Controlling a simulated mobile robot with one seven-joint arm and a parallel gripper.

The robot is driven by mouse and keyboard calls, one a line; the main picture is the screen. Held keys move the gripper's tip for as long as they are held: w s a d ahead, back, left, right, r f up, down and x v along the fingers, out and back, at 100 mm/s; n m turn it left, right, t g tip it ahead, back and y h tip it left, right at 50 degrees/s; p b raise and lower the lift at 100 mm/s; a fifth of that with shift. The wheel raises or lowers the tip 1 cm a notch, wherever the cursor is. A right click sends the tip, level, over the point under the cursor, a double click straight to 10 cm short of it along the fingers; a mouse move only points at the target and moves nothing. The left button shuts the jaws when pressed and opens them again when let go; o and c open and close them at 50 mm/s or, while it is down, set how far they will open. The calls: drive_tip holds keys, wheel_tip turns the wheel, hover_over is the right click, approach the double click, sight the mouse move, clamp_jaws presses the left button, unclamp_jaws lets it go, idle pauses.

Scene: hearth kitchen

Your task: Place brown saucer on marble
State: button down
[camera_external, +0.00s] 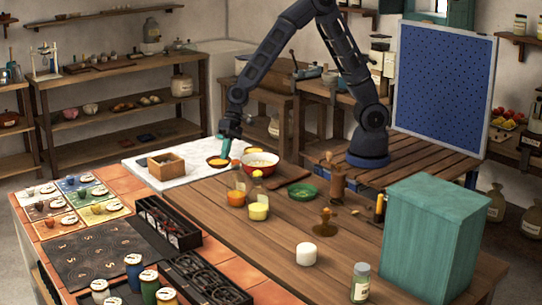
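A white marble slab (140,168) lies at the far left end of the wooden table. A small round brown dish (209,163), which looks like the brown saucer, lies on the marble near its right part, with something yellow in it. My gripper (225,152) points down at the right edge of this dish, its green fingers close above or touching the rim. Whether the fingers are open or shut on the rim is too small to tell.
A wooden box (166,167) stands on the marble left of the dish. A green dish (302,192), brown stand (325,230) and large teal box (433,240) are farther right. The marble's front left is clear.

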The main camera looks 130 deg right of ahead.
drive_tip(key=s+d+m+h, duration=0.1)
drive_tip(key=s+d+m, duration=0.25)
drive_tip(key=d, duration=1.55)
drive_tip(key=s+d+r+m+h, duration=0.1)
drive_tip(key=s+d+m+h, duration=0.15)
drive_tip(key=s+d, duration=1.35)
drive_tip(key=s+d+m+h, duration=0.1)
drive_tip(key=s+d+m, duration=0.2)
drive_tip(key=s+d, duration=1.25)
drive_tip(key=d+f, duration=0.1)
drive_tip(key=f, duration=0.5)
drive_tip(key=w+f, duration=0.1)
drive_tip(key=f, duration=0.5)
drive_tip(key=w+d+f, duration=0.1)
drive_tip(key=f, duration=0.6)
drive_tip(key=shift+w+d+f, duration=0.1)
drive_tip(key=shift+w+d, duration=0.1)
drive_tip(key=shift+d, duration=0.1)
drive_tip(key=shift+f, duration=0.1)
drive_tip(key=c, duration=2)
unclamp_jaws()
drive_tip(key=shift+o, duration=0.4)
